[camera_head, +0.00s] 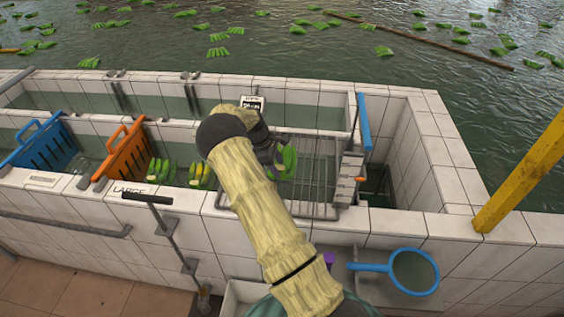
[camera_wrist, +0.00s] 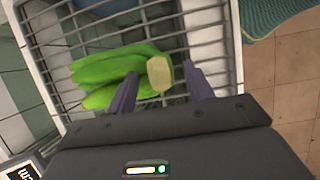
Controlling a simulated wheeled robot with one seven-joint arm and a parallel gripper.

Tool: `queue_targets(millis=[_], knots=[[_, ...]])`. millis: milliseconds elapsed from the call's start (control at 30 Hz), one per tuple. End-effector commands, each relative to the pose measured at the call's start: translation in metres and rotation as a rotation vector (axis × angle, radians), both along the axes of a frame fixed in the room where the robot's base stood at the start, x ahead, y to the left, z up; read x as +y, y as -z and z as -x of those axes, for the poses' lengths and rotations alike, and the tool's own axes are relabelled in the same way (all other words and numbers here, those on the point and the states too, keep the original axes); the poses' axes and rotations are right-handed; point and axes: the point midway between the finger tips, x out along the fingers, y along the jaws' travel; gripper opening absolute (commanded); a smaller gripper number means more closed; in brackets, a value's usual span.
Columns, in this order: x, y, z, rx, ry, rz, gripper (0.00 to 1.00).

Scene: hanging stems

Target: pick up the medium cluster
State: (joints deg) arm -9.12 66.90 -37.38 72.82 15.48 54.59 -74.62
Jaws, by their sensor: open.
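A green banana cluster (camera_wrist: 112,74) lies on a wire rack (camera_wrist: 205,25) in the wrist view, its pale cut stem end facing my gripper. My gripper (camera_wrist: 162,74) is open, with its two dark purple fingers apart on either side of the stem end; I cannot tell if they touch it. In the head view the cluster (camera_head: 288,160) shows on the rack (camera_head: 318,165), partly hidden by my arm and gripper. Two more clusters, one green (camera_head: 160,170) and one green-yellow (camera_head: 201,175), sit to the left. I cannot tell from size which is the medium one.
A wall marked LARGE (camera_head: 130,190) is in front. A blue-rimmed net (camera_head: 414,271) and a yellow post (camera_head: 522,175) are at the right. Open water lies behind.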

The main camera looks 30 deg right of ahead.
Motion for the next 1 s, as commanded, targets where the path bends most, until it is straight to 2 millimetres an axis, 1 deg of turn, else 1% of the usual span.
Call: queue_targets(millis=[467,600,667,700,733,1000], knots=[[0.0001,0.0,-0.0003,-0.001,0.0,0.0,0.52],[0.0001,0.0,-0.0003,-0.001,0.0,0.0,0.24],[0.0,0.0,-0.0004,-0.001,0.0,0.0,0.12],[0.0,-0.0001,-0.0004,-0.001,0.0,0.0,0.05],[0.0001,-0.0001,-0.0004,-0.001,0.0,0.001,0.0],[0.0012,-0.0023,-0.0018,-0.005,-0.003,0.002,0.0]])
